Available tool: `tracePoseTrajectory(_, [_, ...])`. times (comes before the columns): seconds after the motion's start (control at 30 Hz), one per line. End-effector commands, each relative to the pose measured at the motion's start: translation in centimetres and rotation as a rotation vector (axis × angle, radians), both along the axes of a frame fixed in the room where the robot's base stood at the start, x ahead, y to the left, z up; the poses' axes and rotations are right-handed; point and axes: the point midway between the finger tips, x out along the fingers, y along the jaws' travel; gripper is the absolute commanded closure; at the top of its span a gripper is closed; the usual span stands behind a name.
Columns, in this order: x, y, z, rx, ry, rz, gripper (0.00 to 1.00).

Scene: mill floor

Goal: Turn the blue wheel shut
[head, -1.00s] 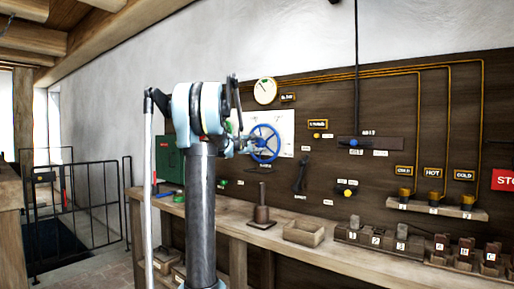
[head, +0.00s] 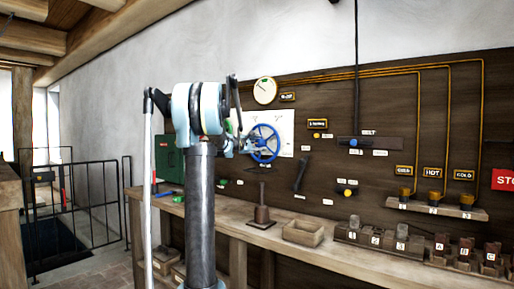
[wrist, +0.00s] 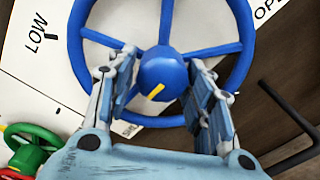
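The blue wheel (head: 264,143) is mounted on the wall panel in front of a white plate (head: 285,121). In the wrist view the blue wheel (wrist: 243,35) fills the top, with spokes and a round hub bearing a yellow mark. My gripper (wrist: 165,80) has its two fingers apart, one on each side of the hub, inside the rim. I cannot tell whether the fingers touch the hub or spokes. The plate shows "LOW" at left and part of a word starting "OP" at right. In the head view my gripper (head: 245,145) is small and partly hidden by my arm.
A green and red wheel (wrist: 30,150) lies lower left in the wrist view, and a dark bar (wrist: 288,118) at right. Below the panel, a wooden bench (head: 330,252) holds a post (head: 262,213) and an open box (head: 303,231). A round gauge (head: 265,91) hangs above the wheel.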

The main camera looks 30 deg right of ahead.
Motion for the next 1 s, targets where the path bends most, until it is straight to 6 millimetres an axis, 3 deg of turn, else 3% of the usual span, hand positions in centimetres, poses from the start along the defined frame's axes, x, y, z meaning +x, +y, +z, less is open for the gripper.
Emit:
tracePoseTrajectory(0.47, [-0.4, 0.6, 0.1, -0.001, 0.0, -0.003, 0.41])
tracePoseTrajectory(1.0, [-3.5, 9.2, 0.1, 0.0, 0.001, 0.0, 0.41])
